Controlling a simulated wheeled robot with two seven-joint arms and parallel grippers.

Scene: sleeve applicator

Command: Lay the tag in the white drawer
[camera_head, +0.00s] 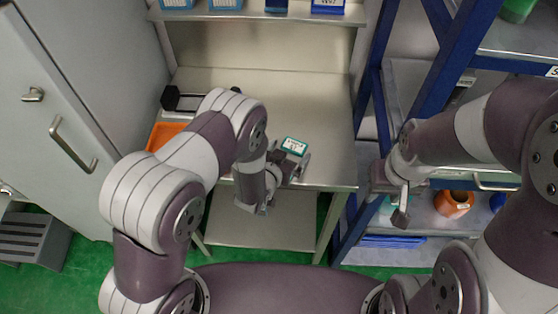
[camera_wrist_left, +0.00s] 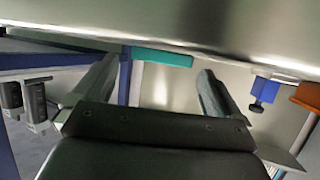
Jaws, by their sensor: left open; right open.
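The tag (camera_head: 294,146) is a small white card with a green border near the front edge of the steel table (camera_head: 310,110). In the left wrist view a teal strip, which looks like the tag's edge (camera_wrist_left: 162,58), shows between and beyond my fingers. My left gripper (camera_head: 289,162) is open just in front of the tag; I cannot tell whether it touches. My right gripper (camera_head: 398,208) is open and empty in front of the blue rack. A pale drawer-like front with a bar handle (camera_head: 492,184) is in the rack, partly behind my right arm; I cannot tell if it is the white drawer.
An orange bin (camera_head: 165,134) and a black object (camera_head: 184,99) are on the table's left side. A grey cabinet (camera_head: 50,110) stands left. The blue rack (camera_head: 436,85) stands right, with an orange container (camera_head: 453,203) low in it. The table's middle is clear.

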